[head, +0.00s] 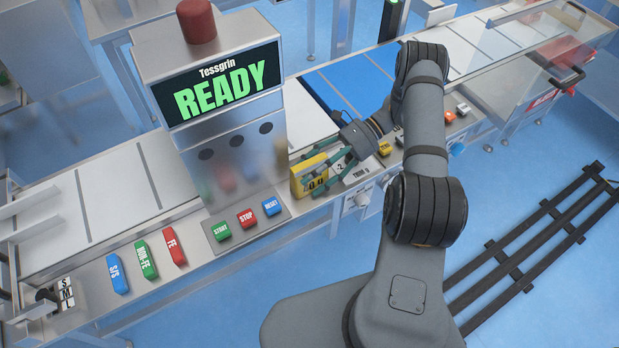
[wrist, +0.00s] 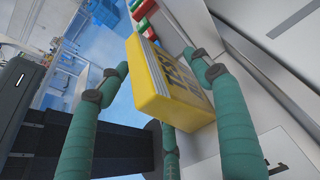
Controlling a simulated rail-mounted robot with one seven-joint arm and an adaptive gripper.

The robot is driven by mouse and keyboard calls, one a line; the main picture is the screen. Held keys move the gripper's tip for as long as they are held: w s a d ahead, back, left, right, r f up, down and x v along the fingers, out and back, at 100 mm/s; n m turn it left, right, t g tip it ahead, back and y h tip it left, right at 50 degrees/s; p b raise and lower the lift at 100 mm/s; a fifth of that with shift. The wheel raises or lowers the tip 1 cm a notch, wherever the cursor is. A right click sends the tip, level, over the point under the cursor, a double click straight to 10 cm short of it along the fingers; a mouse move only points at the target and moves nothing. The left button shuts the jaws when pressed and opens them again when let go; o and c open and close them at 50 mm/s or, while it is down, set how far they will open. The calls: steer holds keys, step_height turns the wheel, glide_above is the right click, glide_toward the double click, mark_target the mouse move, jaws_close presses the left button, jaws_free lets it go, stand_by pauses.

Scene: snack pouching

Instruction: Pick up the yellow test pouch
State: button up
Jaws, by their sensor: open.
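The yellow test pouch (head: 308,177) stands on the machine's front ledge, just right of the button panel in the head view. In the wrist view the yellow pouch (wrist: 163,88) shows its lettered face and lies between my green fingers. My gripper (head: 326,172) reaches in from the right with its fingers around the pouch. In the wrist view my gripper (wrist: 160,100) is open, with one finger on each side and a third below. I cannot tell whether any finger touches the pouch.
A panel with green START (head: 222,231), red STOP (head: 246,218) and blue RESET (head: 271,206) buttons is close to the pouch's left. The display tower (head: 215,100) reads READY and rises behind. A label plate (head: 359,171) lies to the right.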

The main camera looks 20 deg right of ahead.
steer(key=shift+c, duration=1)
steer(key=c, duration=1.1)
steer(key=shift+c, duration=0.3)
